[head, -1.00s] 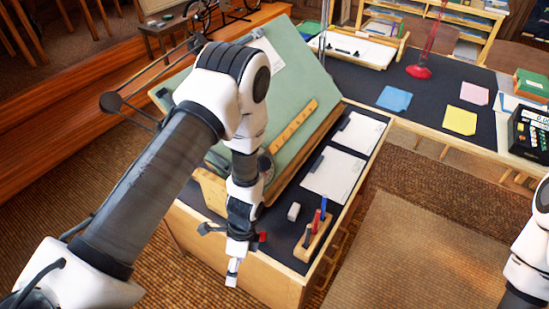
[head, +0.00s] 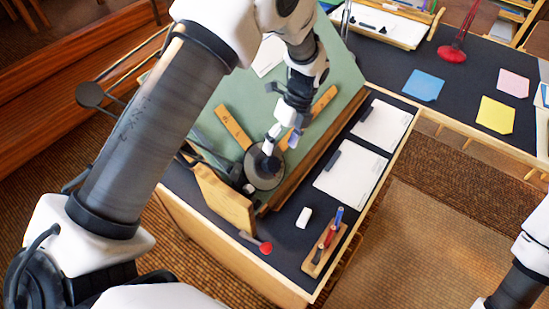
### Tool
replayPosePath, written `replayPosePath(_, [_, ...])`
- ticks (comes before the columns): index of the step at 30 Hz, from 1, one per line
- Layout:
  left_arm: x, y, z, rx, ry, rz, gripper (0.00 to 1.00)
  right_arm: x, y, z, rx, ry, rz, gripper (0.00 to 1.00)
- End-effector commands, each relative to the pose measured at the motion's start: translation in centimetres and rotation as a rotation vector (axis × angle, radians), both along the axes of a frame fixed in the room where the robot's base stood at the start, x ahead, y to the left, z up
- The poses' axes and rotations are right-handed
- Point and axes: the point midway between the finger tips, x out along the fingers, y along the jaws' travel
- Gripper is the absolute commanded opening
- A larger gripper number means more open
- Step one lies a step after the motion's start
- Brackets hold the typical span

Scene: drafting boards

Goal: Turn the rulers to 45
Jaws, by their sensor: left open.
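The green drafting board (head: 212,108) is tilted on the desk. Two wooden rulers lie on it: one (head: 232,127) slants up to the left, the other (head: 324,102) up to the right. They meet near a round dark drafting head (head: 264,179) low on the board. My left gripper (head: 283,139) is open and empty, just above the head, with its fingers near the inner end of the right-hand ruler. I cannot tell whether it touches. It hides part of the head and rulers. My right arm shows at the right edge, but its gripper is out of frame.
A red-knobbed lever (head: 264,247) sticks out at the desk front. An eraser (head: 304,217), a wooden pen holder (head: 314,265) and white pads (head: 350,178) lie right of the board. A second dark table with a red lamp (head: 452,53) stands behind.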

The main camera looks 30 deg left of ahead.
Motion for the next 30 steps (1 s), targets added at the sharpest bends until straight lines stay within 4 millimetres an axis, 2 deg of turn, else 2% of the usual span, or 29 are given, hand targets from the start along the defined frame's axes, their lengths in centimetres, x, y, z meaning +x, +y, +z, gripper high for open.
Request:
replayPosePath(10, [-2.0, 1.0, -5.5, -0.002, 0.004, 0.002, 0.74, 0.0, 0.0, 1.9, 0.0, -0.001, 0.0, 0.0])
replayPosePath(13, [-2.2, 1.1, -6.3, -0.001, 0.004, 0.003, 0.74, 0.0, 0.0, 2.0, 0.0, -0.001, 0.0, 0.0])
replayPosePath(19, [-2.2, 1.1, -6.5, -0.001, 0.001, 0.003, 0.74, 0.0, 0.0, 1.9, 0.0, 0.0, 0.0, 0.0])
replayPosePath(20, [-2.2, 1.1, -6.5, -0.001, 0.001, 0.003, 0.71, 0.0, 0.0, 1.9, 0.0, 0.0, 0.0, 0.0])
replayPosePath(24, [-2.2, 1.1, -6.5, 0.0, 0.002, 0.003, 0.21, 0.0, 0.0, 1.9, 0.0, 0.0, 0.0, 0.0])
replayPosePath(26, [-2.2, 1.1, -6.5, 0.0, 0.002, 0.003, 0.0, 0.0, 0.0, 1.9, 0.0, 0.0, 0.0, 0.0])
replayPosePath(30, [-2.2, 1.1, -6.5, -0.001, 0.001, 0.003, 0.0, 0.0, 0.0, 1.9, 0.0, 0.0, 0.0, 0.0])
